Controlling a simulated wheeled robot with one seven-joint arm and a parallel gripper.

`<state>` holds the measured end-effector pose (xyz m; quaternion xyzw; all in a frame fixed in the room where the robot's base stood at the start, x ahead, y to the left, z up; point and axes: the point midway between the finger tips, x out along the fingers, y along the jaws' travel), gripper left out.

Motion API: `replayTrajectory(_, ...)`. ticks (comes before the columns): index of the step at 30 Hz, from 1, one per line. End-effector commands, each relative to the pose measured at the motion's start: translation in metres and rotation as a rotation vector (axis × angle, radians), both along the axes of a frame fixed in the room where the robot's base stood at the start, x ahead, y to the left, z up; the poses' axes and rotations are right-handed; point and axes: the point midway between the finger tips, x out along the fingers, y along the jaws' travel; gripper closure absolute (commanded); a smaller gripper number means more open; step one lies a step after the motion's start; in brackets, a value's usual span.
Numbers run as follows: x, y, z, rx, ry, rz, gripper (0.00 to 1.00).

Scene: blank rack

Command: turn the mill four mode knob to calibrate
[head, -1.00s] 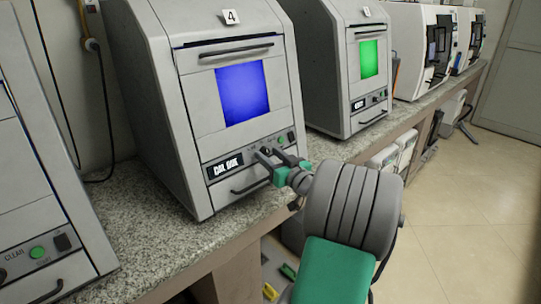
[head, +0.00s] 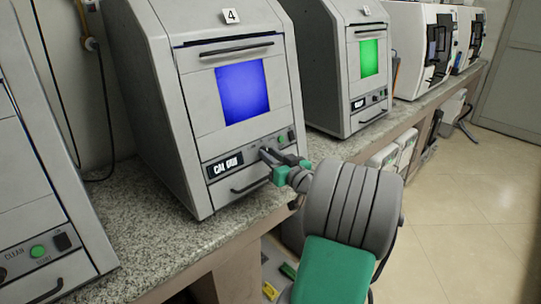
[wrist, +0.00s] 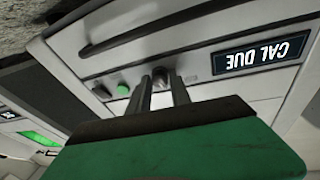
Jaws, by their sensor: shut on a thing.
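Mill four (head: 195,90) is a grey cabinet on the bench with a "4" tag (head: 231,16) and a lit blue window (head: 242,91). Its display (head: 226,166) reads "CAL DUE", which shows upside down in the wrist view (wrist: 262,52). My gripper (head: 266,153) is at the control panel, just right of the display. In the wrist view, my gripper's fingers (wrist: 160,82) are shut on the dark mode knob (wrist: 160,72). The fingers hide most of the knob, and its pointer and mode labels cannot be read.
A green button (wrist: 122,89) and a dark switch (wrist: 102,93) sit beside the knob. A handle (head: 250,184) runs below the panel. Another mill with a green window (head: 369,58) stands to the right.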

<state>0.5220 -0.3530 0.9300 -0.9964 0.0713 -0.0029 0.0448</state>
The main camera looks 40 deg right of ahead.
Motion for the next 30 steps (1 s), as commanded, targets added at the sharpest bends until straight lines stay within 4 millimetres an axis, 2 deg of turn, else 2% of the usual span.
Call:
replayTrajectory(6, 0.0, 0.0005, 0.0033, 0.124, 0.005, -0.029, 1.0)
replayTrajectory(14, 0.0, -0.0001, 0.001, 0.133, 0.003, -0.032, 1.0)
replayTrajectory(15, 0.0, 0.0, 0.0009, 0.133, 0.004, -0.032, 0.72)
replayTrajectory(22, 0.0003, 0.0006, 0.0009, 0.133, 0.004, -0.03, 0.54)
replayTrajectory(30, -0.0021, 0.0009, 0.001, 0.133, 0.004, -0.03, 0.54)
